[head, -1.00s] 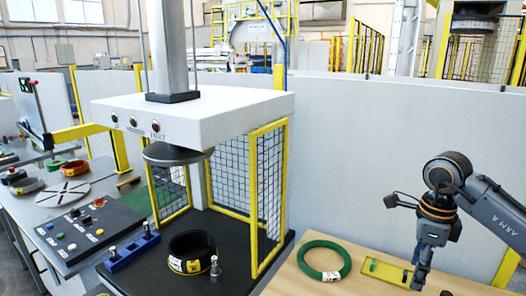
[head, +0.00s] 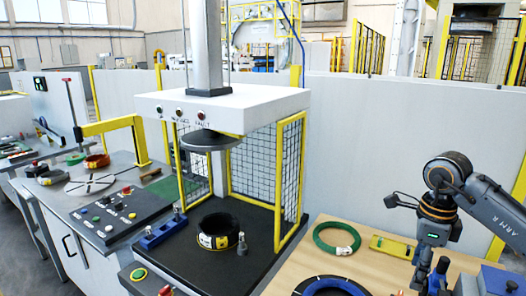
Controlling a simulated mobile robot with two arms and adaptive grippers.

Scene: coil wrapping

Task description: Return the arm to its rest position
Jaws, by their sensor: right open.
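My right arm comes in from the right, marked "ARM R", with its wrist bent downward. Its gripper (head: 428,273) points down over the right part of the wooden table (head: 377,264), open, with nothing seen between its fingers. The fingertips are small and partly lost against dark and blue items behind them. My left gripper is not in view.
A black coil (head: 218,232) sits under the press (head: 222,103). A white partition (head: 395,150) stands behind.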

